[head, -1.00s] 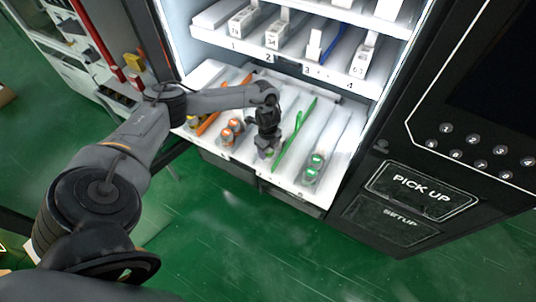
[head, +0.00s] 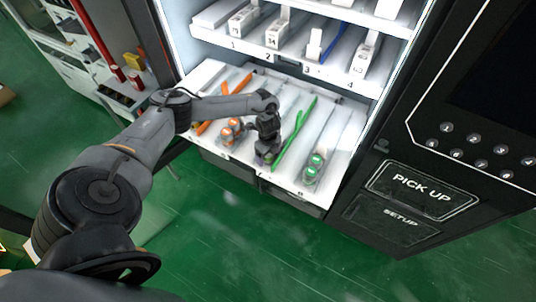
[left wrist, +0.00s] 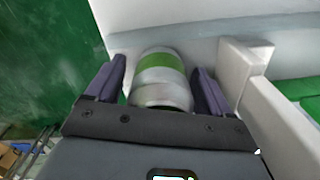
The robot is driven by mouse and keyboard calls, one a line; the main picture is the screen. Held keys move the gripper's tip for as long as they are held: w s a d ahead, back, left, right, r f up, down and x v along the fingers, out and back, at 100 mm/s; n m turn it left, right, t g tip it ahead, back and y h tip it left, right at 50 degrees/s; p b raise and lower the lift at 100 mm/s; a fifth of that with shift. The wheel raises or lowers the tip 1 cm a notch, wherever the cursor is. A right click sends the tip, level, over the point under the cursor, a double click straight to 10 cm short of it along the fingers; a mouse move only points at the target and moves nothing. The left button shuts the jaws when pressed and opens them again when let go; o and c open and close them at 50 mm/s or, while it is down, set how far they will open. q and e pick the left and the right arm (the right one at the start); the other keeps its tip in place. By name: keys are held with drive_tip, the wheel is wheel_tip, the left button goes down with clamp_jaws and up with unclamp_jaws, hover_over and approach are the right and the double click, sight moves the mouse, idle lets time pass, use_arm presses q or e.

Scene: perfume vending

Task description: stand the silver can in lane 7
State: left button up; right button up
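The silver can (left wrist: 161,78), with a green band, shows between the two purple fingertips of my left gripper (left wrist: 157,85) in the left wrist view. The fingers sit close on both sides of it, and the gripper bar hides its lower end. In the head view my left gripper (head: 266,153) is low over the front of the lower shelf (head: 245,160), in the lane between the orange-topped cans and the green strip. The can is mostly hidden there; contact with the shelf cannot be told. My right gripper is not in view.
Orange-topped cans (head: 230,131) stand in the lane to the left. Green-topped cans (head: 314,167) stand in the lane to the right, beyond a green strip (head: 293,135). A white divider (left wrist: 248,80) rises close beside the right finger. The upper shelf (head: 290,57) overhangs behind.

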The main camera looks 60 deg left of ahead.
use_arm(q)
drive_tip(key=shift+r, duration=0.25)
wheel_tip(320, 180, up, 12)
drive_tip(key=shift+f+p, duration=0.1)
drive_tip(key=shift+p, duration=0.35)
drive_tip(key=shift+s, duration=0.1)
idle(0.4)
